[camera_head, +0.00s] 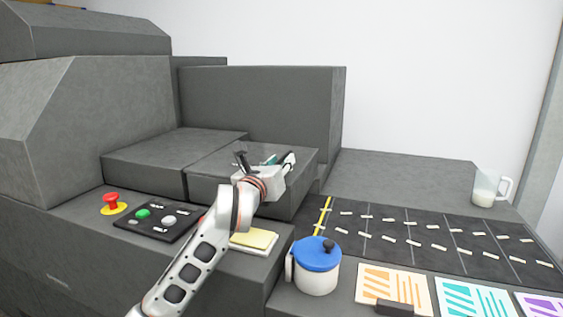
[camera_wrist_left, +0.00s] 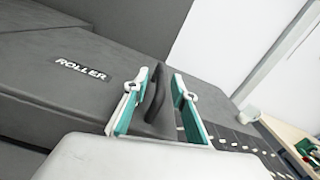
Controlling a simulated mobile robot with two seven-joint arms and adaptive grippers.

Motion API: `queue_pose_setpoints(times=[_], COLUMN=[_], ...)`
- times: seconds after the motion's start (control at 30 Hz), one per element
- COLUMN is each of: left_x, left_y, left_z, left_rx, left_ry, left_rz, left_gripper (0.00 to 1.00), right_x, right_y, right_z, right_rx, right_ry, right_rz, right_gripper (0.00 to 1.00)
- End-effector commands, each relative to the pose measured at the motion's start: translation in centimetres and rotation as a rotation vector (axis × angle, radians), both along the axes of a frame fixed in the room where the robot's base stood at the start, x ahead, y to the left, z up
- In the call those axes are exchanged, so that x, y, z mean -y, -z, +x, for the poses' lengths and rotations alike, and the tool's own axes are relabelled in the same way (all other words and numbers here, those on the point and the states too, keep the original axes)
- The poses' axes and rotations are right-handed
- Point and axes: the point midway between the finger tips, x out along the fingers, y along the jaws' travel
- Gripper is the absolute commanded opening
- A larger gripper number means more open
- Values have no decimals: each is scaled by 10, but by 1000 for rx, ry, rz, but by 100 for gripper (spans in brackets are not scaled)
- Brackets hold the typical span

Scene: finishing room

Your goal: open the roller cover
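The roller cover is a grey block (camera_head: 215,158) in the middle of the machine in the head view. In the left wrist view, the cover (camera_wrist_left: 60,45) bears a "ROLLER" label (camera_wrist_left: 82,69). A dark upright handle (camera_wrist_left: 157,98) stands between the two green-lined fingers of my left gripper (camera_wrist_left: 160,82). The fingers are apart, with a gap visible beside the handle, so the gripper looks open around it. In the head view my left gripper (camera_head: 265,162) is over the cover's right part and partly hides it. My right gripper is in neither view.
A red stop button (camera_head: 112,202) and a control panel (camera_head: 150,222) lie left of my arm. A yellow pad (camera_head: 254,240), blue-lidded pot (camera_head: 316,268), colored cards (camera_head: 392,282) and a jug (camera_head: 488,188) stand to the right. A tall grey block (camera_head: 258,108) rises behind the cover.

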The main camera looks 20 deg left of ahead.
Motion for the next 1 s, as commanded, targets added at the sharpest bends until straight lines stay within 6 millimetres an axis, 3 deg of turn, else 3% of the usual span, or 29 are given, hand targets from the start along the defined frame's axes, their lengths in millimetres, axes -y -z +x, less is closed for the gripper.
queue_pose_setpoints(times=[0.4,0.5,0.53,1.0], left_x=[1,0,0,8], left_y=[0,0,0,-8], left_z=[9,9,9,8], left_rx=[0,0,0,1], left_ry=[0,0,0,2], left_rz=[0,0,0,-22], left_gripper=[26,3,0,0], right_x=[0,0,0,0], right_y=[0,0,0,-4], right_z=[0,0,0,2], right_rx=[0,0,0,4], right_ry=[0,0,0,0], right_rz=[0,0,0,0], right_gripper=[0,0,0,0])
